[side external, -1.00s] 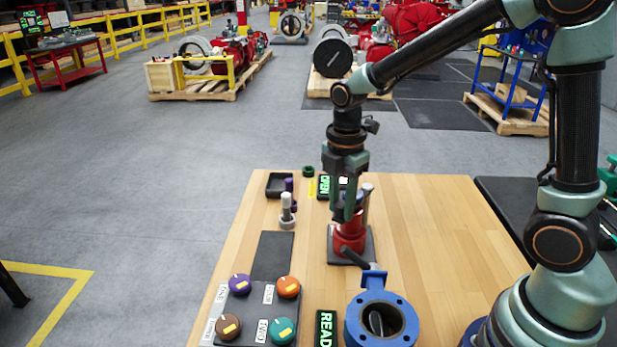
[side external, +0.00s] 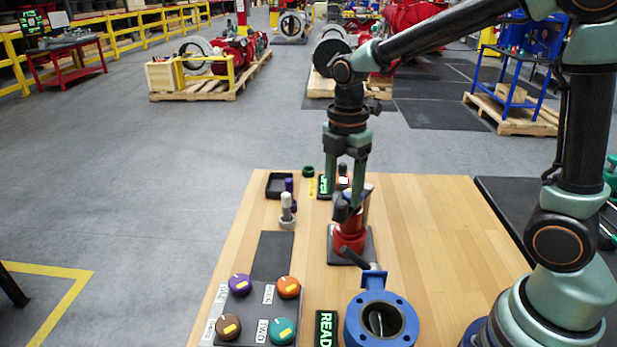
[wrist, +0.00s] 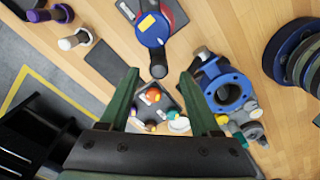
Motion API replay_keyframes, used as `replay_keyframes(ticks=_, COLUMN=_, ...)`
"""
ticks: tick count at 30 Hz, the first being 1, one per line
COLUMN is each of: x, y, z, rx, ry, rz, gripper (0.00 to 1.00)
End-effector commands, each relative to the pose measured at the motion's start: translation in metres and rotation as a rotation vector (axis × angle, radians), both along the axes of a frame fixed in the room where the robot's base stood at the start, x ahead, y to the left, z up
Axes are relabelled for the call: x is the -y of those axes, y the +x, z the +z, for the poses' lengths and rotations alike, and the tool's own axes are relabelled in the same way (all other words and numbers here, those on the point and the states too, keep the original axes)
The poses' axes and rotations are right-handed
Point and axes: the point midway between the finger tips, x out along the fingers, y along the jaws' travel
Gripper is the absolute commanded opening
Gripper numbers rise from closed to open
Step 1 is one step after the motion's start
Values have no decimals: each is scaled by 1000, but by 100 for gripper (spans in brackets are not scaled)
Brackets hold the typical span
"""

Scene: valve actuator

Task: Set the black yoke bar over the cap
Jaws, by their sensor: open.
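The red actuator body (side external: 349,238) stands upright on a dark plate near the middle of the bench. A dark piece, apparently the black yoke bar (side external: 341,212), shows at its top between and below my fingers. Whether it sits squarely over the cap is too small to tell.
A blue valve body (side external: 381,322) stands in front. A panel of coloured knobs (side external: 262,308) is at front left. A pale post (side external: 287,211) and a black tray (side external: 279,185) stand left of the actuator.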

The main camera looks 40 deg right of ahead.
Motion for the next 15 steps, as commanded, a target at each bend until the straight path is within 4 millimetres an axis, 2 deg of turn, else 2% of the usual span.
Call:
replay_keyframes(ticks=1, x=0, y=1, z=13, rx=7, ry=0, rz=0, gripper=64)
replay_keyframes(ticks=6, x=0, y=1, z=47, rx=6, ry=0, rz=1, gripper=64)
replay_keyframes(ticks=10, x=0, y=0, z=67, rx=3, ry=0, rz=1, gripper=64)
replay_keyframes(ticks=15, x=0, y=0, z=82, rx=2, ry=0, rz=1, gripper=64)
